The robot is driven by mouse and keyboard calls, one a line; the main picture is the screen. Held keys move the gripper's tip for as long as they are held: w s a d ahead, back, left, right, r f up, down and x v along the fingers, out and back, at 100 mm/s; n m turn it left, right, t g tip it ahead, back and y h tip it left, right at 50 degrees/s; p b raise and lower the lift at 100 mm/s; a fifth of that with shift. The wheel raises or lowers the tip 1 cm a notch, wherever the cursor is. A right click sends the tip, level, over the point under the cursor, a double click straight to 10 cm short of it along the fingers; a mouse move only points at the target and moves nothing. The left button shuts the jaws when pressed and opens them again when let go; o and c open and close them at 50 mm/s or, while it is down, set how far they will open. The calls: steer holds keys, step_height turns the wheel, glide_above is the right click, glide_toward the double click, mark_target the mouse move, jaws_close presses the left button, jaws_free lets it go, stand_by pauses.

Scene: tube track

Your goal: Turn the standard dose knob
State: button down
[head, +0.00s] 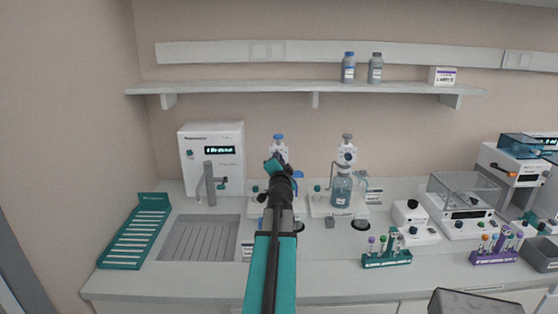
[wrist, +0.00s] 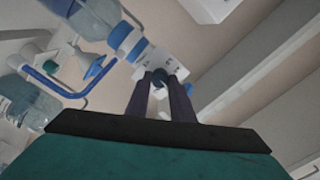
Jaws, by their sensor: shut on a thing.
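In the wrist view, my gripper (wrist: 161,88) has its two dark fingers on either side of a small dark blue knob (wrist: 160,79) and is shut on it. The knob sits on a white dispenser head (wrist: 163,62). In the head view, my arm reaches to the left dispenser (head: 278,148), which has a blue cap on top. My arm hides the knob and most of that dispenser there. A clear bottle with a blue collar (wrist: 124,38) stands beside the fingers in the wrist view. I cannot read any marking on the knob.
A second dispenser (head: 347,155) with a grey cap and bottle stands to the right. A white machine (head: 225,140) with a display and a sink (head: 200,238) are to the left. A teal tube rack (head: 387,259) is at front right. A shelf (head: 240,87) runs above.

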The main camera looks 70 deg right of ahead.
steer(key=m+p, duration=0.2)
steer(key=m, duration=0.9)
steer(key=shift+f+m, duration=0.1)
steer(key=shift+m, duration=0.2)
stand_by(0.3)
steer(key=c, duration=1.5)
jaws_free()
steer(key=shift+c, duration=0.2)
steer(key=shift+a, duration=0.15)
